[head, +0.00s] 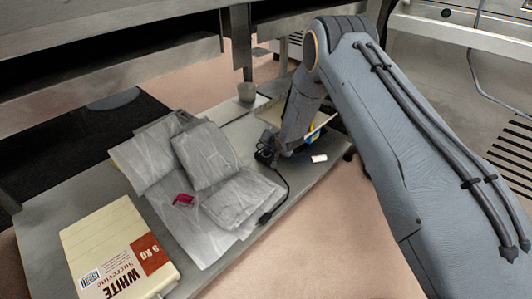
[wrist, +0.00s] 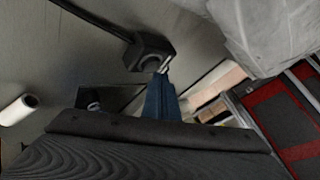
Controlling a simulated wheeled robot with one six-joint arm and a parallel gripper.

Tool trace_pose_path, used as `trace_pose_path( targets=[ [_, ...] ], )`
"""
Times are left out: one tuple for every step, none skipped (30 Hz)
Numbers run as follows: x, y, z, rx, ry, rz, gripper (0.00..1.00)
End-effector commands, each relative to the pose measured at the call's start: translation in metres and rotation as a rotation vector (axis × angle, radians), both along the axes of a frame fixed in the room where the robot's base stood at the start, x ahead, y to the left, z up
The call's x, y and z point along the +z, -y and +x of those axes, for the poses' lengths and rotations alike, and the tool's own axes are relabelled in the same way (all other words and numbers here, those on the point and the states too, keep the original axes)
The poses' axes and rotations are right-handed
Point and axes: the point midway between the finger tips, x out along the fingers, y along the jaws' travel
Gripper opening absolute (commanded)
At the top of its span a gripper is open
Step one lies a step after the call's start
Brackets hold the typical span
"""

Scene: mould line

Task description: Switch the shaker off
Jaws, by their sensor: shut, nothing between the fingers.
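In the wrist view a small black box (wrist: 150,52) on the grey bench has a dark cable and a short bright metal lever (wrist: 164,65). It looks like a switch box. My gripper (wrist: 160,88) has its blue fingers closed together, their tips right by the lever. I cannot tell whether they touch it. In the head view my gripper (head: 268,155) is low over the bench, among dark parts that are hard to separate. The shaker itself is not clearly recognisable in either view, and the lever's on or off position cannot be read.
Grey bags (head: 210,158) lie left of my gripper, also at upper right in the wrist view (wrist: 265,35). A white roll (head: 319,158) lies to the right. A carton marked WHITE (head: 115,250) stands at the front. A cable ends at a black piece (head: 265,217).

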Motion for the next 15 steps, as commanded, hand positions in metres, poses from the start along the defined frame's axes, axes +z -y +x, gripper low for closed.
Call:
trace_pose_path(
  targets=[
    [0.005,0.000,0.000,0.000,0.001,0.001,0.00],
    [0.008,0.000,0.000,0.000,0.001,0.001,0.00],
    [0.011,0.000,0.000,0.001,0.002,0.000,0.00],
    [0.014,0.000,0.000,0.001,0.002,0.000,0.00],
    [0.017,0.000,0.000,0.001,0.002,0.000,0.00],
    [0.021,0.000,0.000,0.001,0.002,0.000,0.00],
    [0.023,0.000,0.000,0.000,0.001,0.001,0.00],
    [0.026,0.000,0.000,0.000,0.001,0.001,0.00],
    [0.030,0.000,0.000,0.000,0.001,0.001,0.00],
    [0.032,0.000,0.000,0.000,0.001,0.001,0.00],
    [0.035,0.000,0.000,-0.001,0.001,0.000,0.00],
    [0.038,0.000,0.000,-0.001,0.001,0.000,0.00],
    [0.041,0.000,0.000,-0.001,0.001,0.000,0.00],
    [0.044,0.000,0.000,-0.001,0.001,0.000,0.00],
    [0.048,0.000,0.000,-0.001,0.001,0.000,0.00]
  ],
)
